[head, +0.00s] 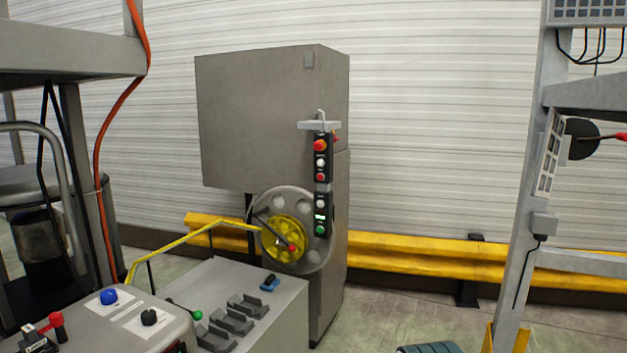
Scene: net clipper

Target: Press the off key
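The labels are too small to read, so I cannot tell which one is the off key. My gripper is not in view.
A grey wheel with a yellow hub (284,238) sits below and left of the box. A low grey console (240,290) with switches stands in front. A yellow guard rail (410,262) runs behind; a grey post (525,200) stands right. Floor between is mostly clear.

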